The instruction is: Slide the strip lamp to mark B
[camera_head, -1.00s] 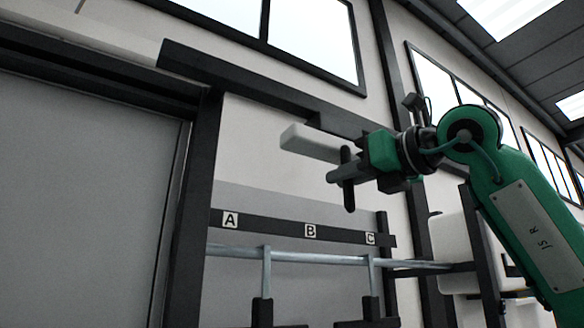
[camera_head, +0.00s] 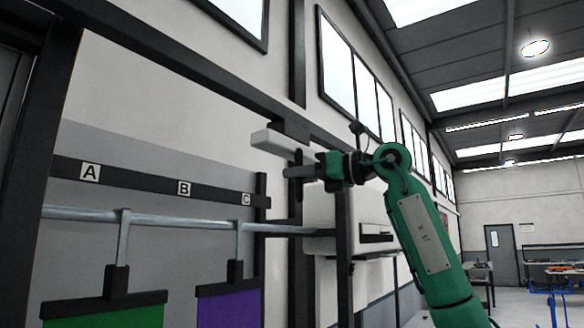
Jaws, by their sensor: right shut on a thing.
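The strip lamp (camera_head: 275,145) is a pale grey bar under the dark overhead rail (camera_head: 195,82). A dark upright piece, seemingly its handle (camera_head: 298,200), hangs at its right end. My right gripper (camera_head: 299,172) is shut on this handle, though the fingers partly hide the contact. Mark B (camera_head: 184,188) is the middle label on a dark board, between mark A (camera_head: 90,172) and mark C (camera_head: 246,198). In this slanted view the handle appears to the right of C. My left gripper is out of view.
A pale metal bar (camera_head: 170,220) runs below the marks, with a green panel (camera_head: 110,313) and a purple panel (camera_head: 230,308) hanging under it. A white box (camera_head: 348,225) stands behind my right arm. The hall is open at the far right.

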